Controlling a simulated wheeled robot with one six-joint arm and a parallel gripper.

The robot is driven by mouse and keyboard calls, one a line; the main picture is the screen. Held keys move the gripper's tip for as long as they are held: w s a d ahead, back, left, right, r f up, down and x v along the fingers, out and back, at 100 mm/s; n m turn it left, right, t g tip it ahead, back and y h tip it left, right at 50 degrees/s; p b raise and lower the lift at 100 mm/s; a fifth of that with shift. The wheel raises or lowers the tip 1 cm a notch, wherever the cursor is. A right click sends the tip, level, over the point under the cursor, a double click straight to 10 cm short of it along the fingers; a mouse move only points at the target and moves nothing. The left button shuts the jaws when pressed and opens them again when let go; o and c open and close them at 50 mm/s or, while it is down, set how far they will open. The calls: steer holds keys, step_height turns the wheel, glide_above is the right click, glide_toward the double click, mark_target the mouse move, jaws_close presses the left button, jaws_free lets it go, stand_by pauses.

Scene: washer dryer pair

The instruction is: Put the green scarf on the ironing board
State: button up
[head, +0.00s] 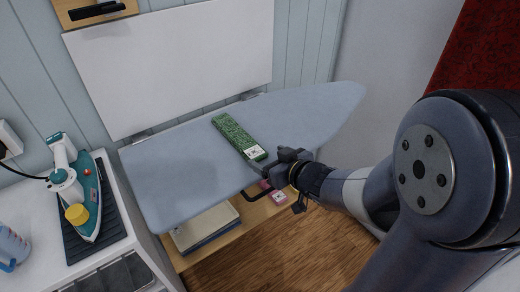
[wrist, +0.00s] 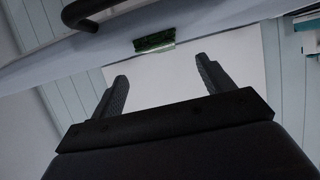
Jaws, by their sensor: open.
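The green scarf (head: 238,136) is a long, narrow, folded strip with a white label at its near end. It lies flat on the light blue ironing board (head: 183,165), running from the board's middle toward its near edge. In the wrist view, the scarf's end (wrist: 155,42) shows beyond the fingers, on the board (wrist: 215,37). My gripper (head: 284,157) is at the board's near edge, just right of the scarf's labelled end. In the wrist view, my gripper (wrist: 162,78) is open, with nothing between its fingers.
A white panel (head: 170,60) stands behind the board. At left, a teal iron (head: 88,205) rests on a dark mat on a white surface. Below the board, a wooden shelf holds a book stack (head: 205,228) and a pink item (head: 278,197). A red cloth (head: 480,60) hangs at right.

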steer(key=shift+p+v, duration=0.4)
steer(key=shift+v, duration=1.55)
steer(key=shift+c, duration=0.3)
